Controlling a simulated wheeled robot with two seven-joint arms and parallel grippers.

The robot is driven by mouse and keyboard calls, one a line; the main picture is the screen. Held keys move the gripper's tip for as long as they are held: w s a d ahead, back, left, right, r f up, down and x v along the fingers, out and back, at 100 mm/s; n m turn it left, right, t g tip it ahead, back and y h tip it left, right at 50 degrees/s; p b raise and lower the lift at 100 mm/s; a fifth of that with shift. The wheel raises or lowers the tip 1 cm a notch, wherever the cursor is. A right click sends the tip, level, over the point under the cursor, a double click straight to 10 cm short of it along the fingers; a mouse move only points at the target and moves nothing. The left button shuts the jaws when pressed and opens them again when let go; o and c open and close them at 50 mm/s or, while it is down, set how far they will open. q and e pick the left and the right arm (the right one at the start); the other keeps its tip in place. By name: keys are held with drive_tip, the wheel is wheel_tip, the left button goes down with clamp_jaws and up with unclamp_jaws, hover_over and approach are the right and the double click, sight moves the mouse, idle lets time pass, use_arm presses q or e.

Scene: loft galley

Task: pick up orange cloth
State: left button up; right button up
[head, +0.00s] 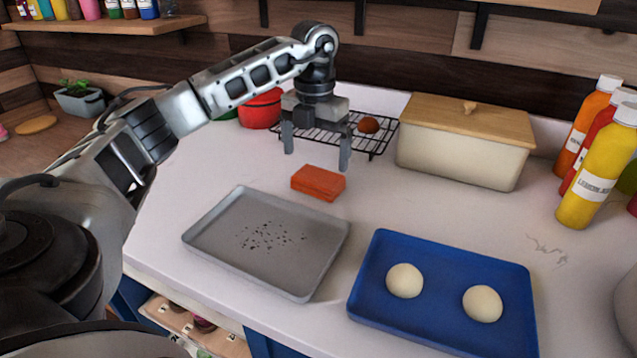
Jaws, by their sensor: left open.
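The orange cloth (318,182) is a small folded block lying on the white counter, just behind the grey tray. My left gripper (316,158) points down above and slightly behind the cloth. Its two fingers are spread apart with nothing between them, and the cloth lies apart from them. My right gripper does not show.
A grey tray (215,222) with dark crumbs lies in front of the cloth. A blue tray (375,300) with two dough balls is at right front. Behind are a black wire rack (378,143), a red pot (262,108) and a cream bread box (455,155). Bottles (598,170) stand far right.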

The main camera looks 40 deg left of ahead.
sight(318, 176)
use_arm(q)
drive_tip(key=shift+w+f+p, duration=0.15)
drive_tip(key=shift+f+p, duration=0.05)
drive_tip(key=shift+f, duration=1.35)
drive_tip(key=shift+w+f+p, duration=0.15)
drive_tip(key=shift+f+p, duration=0.05)
drive_tip(key=shift+f, duration=1.35)
drive_tip(key=c, duration=0.7)
